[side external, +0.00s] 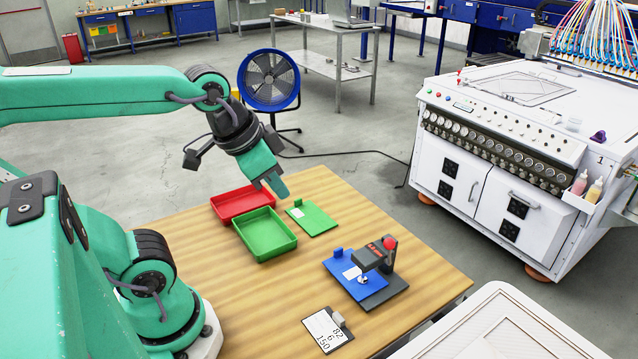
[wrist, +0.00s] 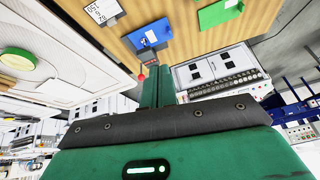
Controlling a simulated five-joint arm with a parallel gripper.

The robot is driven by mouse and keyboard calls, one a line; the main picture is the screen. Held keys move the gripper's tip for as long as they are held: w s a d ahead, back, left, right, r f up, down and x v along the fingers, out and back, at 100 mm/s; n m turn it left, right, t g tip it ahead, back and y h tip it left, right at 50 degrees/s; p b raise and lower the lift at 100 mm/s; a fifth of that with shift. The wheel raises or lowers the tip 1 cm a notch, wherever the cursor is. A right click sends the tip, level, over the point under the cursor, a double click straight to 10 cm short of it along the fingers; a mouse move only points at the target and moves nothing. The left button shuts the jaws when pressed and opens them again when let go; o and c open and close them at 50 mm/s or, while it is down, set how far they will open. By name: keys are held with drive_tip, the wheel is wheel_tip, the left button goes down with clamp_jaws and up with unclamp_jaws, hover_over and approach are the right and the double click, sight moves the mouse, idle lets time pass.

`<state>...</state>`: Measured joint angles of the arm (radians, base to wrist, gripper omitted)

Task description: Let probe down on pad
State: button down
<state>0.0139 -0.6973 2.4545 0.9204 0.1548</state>
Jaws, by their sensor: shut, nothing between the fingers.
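A small dark probe stand (side external: 376,254) with a red ball knob (side external: 390,243) stands on a dark base at the right of the wooden table. Its silver tip (side external: 363,280) is over a blue pad (side external: 343,264) with a white label; I cannot tell whether they touch. In the wrist view the blue pad (wrist: 150,34) and the red knob (wrist: 141,76) show beyond my fingers. My gripper (side external: 279,188) is shut and empty, in the air to the left of and above the stand, apart from it. It also shows in the wrist view (wrist: 158,84).
A red tray (side external: 215,207) and a green tray (side external: 290,243) stand left of the pad. A green board (side external: 317,221) lies behind, and a numbered clipboard (side external: 326,331) lies in front. A white machine (side external: 480,165) stands beyond the table. The table's front left is clear.

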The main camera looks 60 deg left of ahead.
drive_tip(key=shift+s+a+f+n, duration=0.15)
drive_tip(key=shift+s+n, duration=0.1)
drive_tip(key=shift+n, duration=0.25)
drive_tip(key=shift+s+f+n, duration=0.15)
drive_tip(key=shift+s+n, duration=0.05)
drive_tip(key=shift+n, duration=0.3)
drive_tip(key=c, duration=1.5)
unclamp_jaws()
drive_tip(key=shift+w, duration=0.1)
drive_tip(key=shift+o, duration=1.1)
drive_tip(key=shift+w+r, duration=0.1)
drive_tip(key=shift+w, duration=0.05)
drive_tip(key=n+g, duration=0.5)
drive_tip(key=n, duration=0.2)
hover_over(390, 239)
drive_tip(key=f, duration=0.7)
drive_tip(key=shift+s+a+f, duration=0.1)
drive_tip(key=shift+s+a, duration=0.15)
drive_tip(key=shift+a, duration=0.15)
drive_tip(key=shift+w+d+f, duration=0.15)
drive_tip(key=shift+f, duration=0.05)
drive_tip(key=shift+f, duration=0.1)
drive_tip(key=shift+w+d+f, duration=0.1)
drive_tip(key=shift+d+f, duration=0.05)
drive_tip(key=shift+f, duration=1.75)
drive_tip(key=shift+w+d+f, duration=0.1)
drive_tip(key=shift+f, duration=1.75)
